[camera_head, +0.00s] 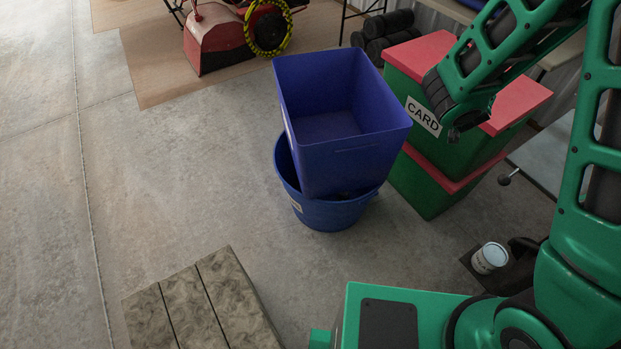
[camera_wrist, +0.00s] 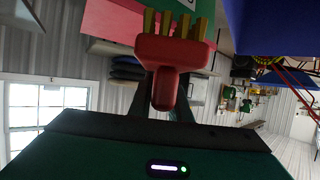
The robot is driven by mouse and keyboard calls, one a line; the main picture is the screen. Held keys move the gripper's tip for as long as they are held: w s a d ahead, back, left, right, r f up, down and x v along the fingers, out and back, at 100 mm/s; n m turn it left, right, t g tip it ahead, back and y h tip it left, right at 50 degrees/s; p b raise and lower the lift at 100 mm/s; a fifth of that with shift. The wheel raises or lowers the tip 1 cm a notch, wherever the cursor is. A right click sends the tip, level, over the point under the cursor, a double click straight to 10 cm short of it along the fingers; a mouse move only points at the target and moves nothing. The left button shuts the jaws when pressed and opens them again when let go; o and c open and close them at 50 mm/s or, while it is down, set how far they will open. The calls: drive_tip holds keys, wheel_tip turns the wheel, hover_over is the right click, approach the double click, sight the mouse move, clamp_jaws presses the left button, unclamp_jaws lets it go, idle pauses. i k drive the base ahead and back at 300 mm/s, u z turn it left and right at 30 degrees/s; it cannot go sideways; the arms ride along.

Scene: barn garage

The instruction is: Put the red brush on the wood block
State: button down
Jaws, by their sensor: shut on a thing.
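The red brush (camera_wrist: 172,52), with a rounded handle and yellowish bristle tufts, is in my gripper (camera_wrist: 166,98) in the wrist view. The dark fingers are shut on its handle, and the bristles point to the top of that picture. In the head view my arm reaches in from the right, over the red-lidded boxes; I cannot make out the brush there. The wood block (camera_head: 197,306), a greyish-brown slab with dark plank lines, lies on the floor at the lower left of the head view. Its near end is cut off by the frame. Its visible top is bare.
A square blue bin (camera_head: 350,160) sits in a round blue tub (camera_head: 332,211) near the middle. Green boxes with red lids (camera_head: 425,50) are stacked right of it. A small tin (camera_head: 489,258) stands lower right. The concrete floor at left is clear.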

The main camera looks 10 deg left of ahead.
sight(196, 326)
drive_tip(key=u, duration=0.45)
drive_tip(key=k, duration=1)
drive_tip(key=u, duration=0.35)
drive_tip(key=i, duration=0.65)
drive_tip(key=u, duration=0.1)
